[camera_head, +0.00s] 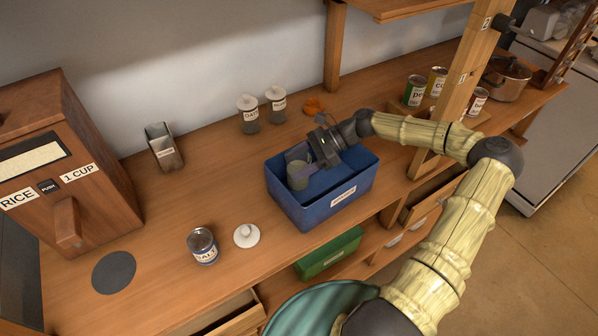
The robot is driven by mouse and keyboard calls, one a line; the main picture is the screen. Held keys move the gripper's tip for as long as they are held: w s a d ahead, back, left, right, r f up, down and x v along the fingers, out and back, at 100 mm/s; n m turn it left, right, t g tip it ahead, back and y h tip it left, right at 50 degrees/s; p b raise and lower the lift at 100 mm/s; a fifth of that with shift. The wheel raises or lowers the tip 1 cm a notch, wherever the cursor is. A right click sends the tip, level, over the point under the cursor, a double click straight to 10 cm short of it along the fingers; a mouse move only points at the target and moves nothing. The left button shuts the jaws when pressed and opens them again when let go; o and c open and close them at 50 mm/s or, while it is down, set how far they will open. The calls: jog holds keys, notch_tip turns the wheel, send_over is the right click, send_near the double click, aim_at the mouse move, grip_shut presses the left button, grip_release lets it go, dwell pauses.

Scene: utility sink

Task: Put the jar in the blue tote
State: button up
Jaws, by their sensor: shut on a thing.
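The blue tote (318,208) stands on the wooden counter with a white label on its front. My gripper (308,158) reaches over the tote from the right and is shut on a greyish jar (298,177). The jar is inside the tote's opening, below the rim as seen from here. The gripper hides part of it, and I cannot tell whether it touches the tote's floor.
An open, labelled container (203,248) and a white lid (246,235) lie left of the tote. Two white-lidded jars (249,117) (278,106) stand behind it. A rice dispenser (62,175) is at left, and a wooden post (457,90) stands at right.

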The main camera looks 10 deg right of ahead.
jog(key=shift+f+p, duration=0.5)
jog(key=shift+f, duration=1.55)
jog(key=o, duration=0.9)
jog(key=shift+f, duration=0.1)
jog(key=shift+b+v, duration=1.4)
jog(key=shift+v, duration=4.65)
jog(key=shift+a, duration=0.1)
